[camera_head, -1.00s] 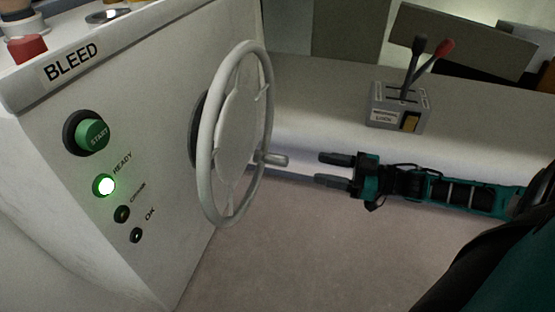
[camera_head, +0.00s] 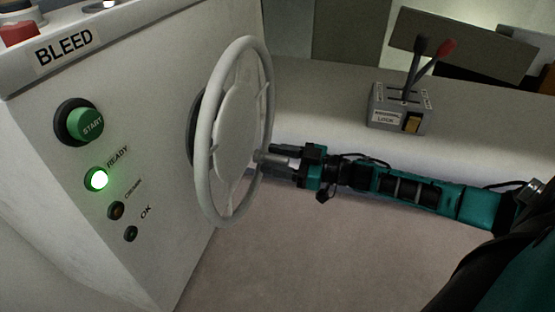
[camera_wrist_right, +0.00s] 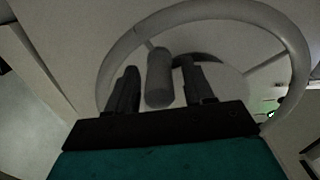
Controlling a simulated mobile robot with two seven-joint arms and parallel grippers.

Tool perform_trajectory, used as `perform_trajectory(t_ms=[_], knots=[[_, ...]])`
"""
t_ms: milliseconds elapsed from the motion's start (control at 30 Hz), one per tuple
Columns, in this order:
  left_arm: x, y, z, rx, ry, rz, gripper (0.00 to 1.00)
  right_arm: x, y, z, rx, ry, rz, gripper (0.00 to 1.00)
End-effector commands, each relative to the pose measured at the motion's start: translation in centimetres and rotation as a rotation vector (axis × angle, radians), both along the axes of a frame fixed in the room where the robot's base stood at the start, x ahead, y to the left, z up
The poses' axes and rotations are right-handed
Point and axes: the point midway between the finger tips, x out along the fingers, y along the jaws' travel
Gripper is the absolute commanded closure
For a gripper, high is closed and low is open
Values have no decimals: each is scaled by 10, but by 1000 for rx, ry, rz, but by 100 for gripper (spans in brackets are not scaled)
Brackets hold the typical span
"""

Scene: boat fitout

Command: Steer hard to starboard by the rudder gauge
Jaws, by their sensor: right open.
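A pale grey steering wheel (camera_head: 204,150) stands on the side of a white console, with a short spinner knob (camera_head: 271,158) jutting from its right part. My right gripper (camera_head: 284,157) is open at the knob. In the right wrist view the knob (camera_wrist_right: 159,78) stands between the two open fingers (camera_wrist_right: 158,92), with a gap visible on each side. The wheel rim (camera_wrist_right: 200,12) arches behind them. My left gripper is not in view. No rudder gauge can be made out in these frames.
The console face has a green START button (camera_head: 86,123), a lit READY lamp (camera_head: 97,179) and two dark lamps below. A red cap (camera_head: 18,33) sits on its top. A lever box (camera_head: 398,110) stands on the ledge behind my right arm. The floor below the wheel is clear.

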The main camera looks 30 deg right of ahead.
Motion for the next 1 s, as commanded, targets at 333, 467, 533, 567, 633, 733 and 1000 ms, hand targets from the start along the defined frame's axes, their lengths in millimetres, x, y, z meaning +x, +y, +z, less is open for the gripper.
perform_trajectory(t_ms=[333,467,533,567,633,733,1000], knots=[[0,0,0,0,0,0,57,0,0,0,0,0,0,69],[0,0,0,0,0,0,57,0,0,0,0,0,0,81],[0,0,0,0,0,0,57,0,0,0,0,0,0,88],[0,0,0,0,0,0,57,0,0,0,0,0,0,91],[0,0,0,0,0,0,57,-1,0,0,0,0,1,98],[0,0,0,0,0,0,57,-1,0,0,0,0,1,100],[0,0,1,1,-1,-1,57,-1,0,0,1,1,1,100]])
